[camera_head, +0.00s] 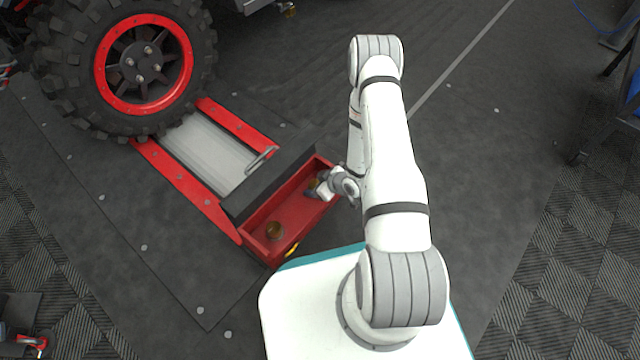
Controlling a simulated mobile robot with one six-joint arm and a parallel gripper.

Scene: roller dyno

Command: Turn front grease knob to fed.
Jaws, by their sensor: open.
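A red open tray (262,217) sits at the end of the roller unit. A second brass-coloured knob (313,183) is at the tray's far-right end, partly hidden by my gripper. My gripper (314,189) is open and reaches into that end of the tray, right at this second knob. I cannot tell whether the fingers touch it or are around it. No label telling front from rear, and no fed mark, is readable here.
A dark cover with a metal handle (262,158) borders the tray's far side. Beyond lie metal rollers (207,150) between red rails, with a large black tyre (60,65) on a red-rimmed wheel. A small yellow part (292,250) shows on the tray's near side. The floor to the right is clear.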

